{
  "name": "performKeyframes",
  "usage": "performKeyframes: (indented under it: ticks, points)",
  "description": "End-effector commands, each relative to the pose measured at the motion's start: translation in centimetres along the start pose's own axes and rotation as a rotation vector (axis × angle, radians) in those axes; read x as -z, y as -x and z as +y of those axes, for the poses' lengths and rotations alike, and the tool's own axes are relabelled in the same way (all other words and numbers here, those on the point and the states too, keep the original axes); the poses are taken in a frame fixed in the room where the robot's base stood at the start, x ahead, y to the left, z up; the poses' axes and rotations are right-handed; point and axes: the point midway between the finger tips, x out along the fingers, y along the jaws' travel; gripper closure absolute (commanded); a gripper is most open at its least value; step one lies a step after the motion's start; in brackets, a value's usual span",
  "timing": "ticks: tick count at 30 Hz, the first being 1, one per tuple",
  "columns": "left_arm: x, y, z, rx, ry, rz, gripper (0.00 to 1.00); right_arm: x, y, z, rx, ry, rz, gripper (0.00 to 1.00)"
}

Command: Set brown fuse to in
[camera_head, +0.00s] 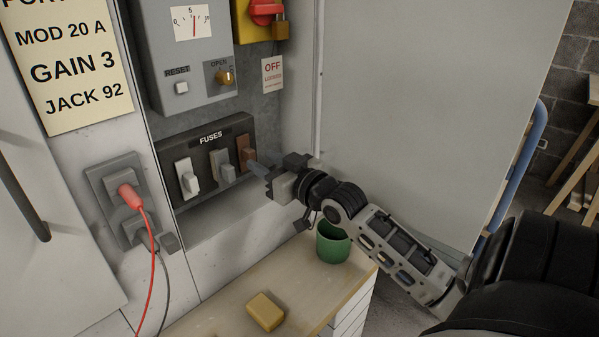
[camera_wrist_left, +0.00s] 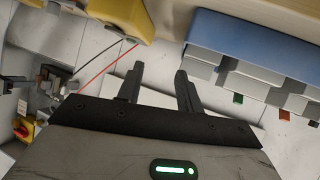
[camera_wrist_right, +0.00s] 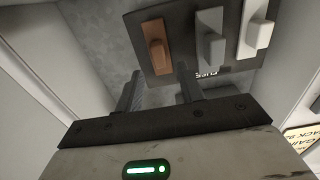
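The brown fuse (camera_head: 245,151) is the rightmost of three on the dark fuse panel (camera_head: 204,146) in the head view. My right gripper (camera_head: 257,167) points at the panel from the right, close to the brown fuse. Its fingers (camera_wrist_right: 160,78) are apart with nothing between them; I cannot tell whether one touches the fuse. My left gripper (camera_wrist_left: 158,76) is open and empty, away from the panel; it is outside the head view.
Beside the brown fuse are a grey fuse (camera_head: 222,166) and a white fuse (camera_head: 187,178). A red plug (camera_head: 130,197) with a cable is at the left. Below, a green cup (camera_head: 333,243) and a yellow block (camera_head: 265,311) stand on a wooden top. A cabinet side wall (camera_head: 420,110) is at the right.

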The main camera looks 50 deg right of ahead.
Motion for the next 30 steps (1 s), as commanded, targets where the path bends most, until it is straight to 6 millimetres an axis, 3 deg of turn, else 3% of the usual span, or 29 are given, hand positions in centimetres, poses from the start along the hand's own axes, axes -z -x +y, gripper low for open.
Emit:
performKeyframes:
  ticks: [9,15,21,30]
  points:
    - [0.8,0.8,0.0,0.010,0.010,0.019,0.64,-0.1,7.0,-0.1,0.001,0.001,-0.005,0.62]
    - [0.9,1.0,0.0,0.011,0.011,0.017,0.64,0.0,9.8,0.0,0.001,-0.001,-0.002,0.62]
    - [0.9,1.0,0.0,0.011,0.010,0.017,0.64,0.1,10.9,0.0,0.001,0.000,0.001,0.62]
    - [0.7,0.8,-0.1,0.011,0.004,0.013,0.64,0.1,11.0,0.0,0.001,-0.001,0.001,0.62]
